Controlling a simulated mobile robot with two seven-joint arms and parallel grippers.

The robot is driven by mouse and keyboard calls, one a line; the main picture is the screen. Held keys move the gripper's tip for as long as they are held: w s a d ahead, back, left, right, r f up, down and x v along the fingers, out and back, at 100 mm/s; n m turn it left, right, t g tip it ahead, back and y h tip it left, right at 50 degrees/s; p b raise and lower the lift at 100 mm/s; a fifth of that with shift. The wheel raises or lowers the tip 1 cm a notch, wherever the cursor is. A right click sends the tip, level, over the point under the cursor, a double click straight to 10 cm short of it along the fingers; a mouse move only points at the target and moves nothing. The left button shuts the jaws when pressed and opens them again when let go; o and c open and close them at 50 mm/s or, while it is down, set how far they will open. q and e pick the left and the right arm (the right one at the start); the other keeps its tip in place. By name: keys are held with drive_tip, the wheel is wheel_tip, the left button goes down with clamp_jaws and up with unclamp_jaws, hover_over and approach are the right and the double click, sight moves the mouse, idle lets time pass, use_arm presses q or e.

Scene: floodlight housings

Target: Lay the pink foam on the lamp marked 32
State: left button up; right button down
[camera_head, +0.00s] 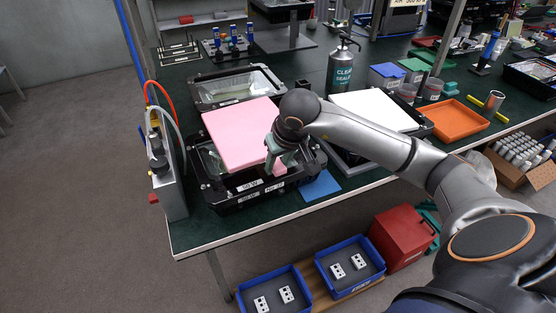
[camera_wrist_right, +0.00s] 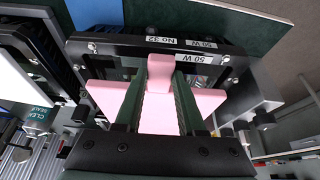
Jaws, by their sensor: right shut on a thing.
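The pink foam (camera_head: 238,133) is a flat slab with a small tab, which is between the fingers of my right gripper (camera_head: 277,158). In the wrist view the gripper (camera_wrist_right: 160,75) is shut on that tab of the foam (camera_wrist_right: 160,66). The slab is over the black lamp housing (camera_head: 246,192) at the front left of the table and covers most of its opening. The lamp's front rim shows in the wrist view with the label No 32 (camera_wrist_right: 166,40). I cannot tell whether the foam touches the lamp. My left gripper is not in view.
Another open lamp housing (camera_head: 234,86) stands behind. A white slab (camera_head: 375,110) lies on a housing to the right. A grey box with hoses (camera_head: 170,175) stands at the left edge.

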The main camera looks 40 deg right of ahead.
wheel_tip(320, 180, down, 4)
drive_tip(key=b, duration=0.3)
drive_tip(key=shift+f+b, duration=0.7)
drive_tip(key=shift+f, duration=0.25)
drive_tip(key=shift+c, duration=2.1)
unclamp_jaws()
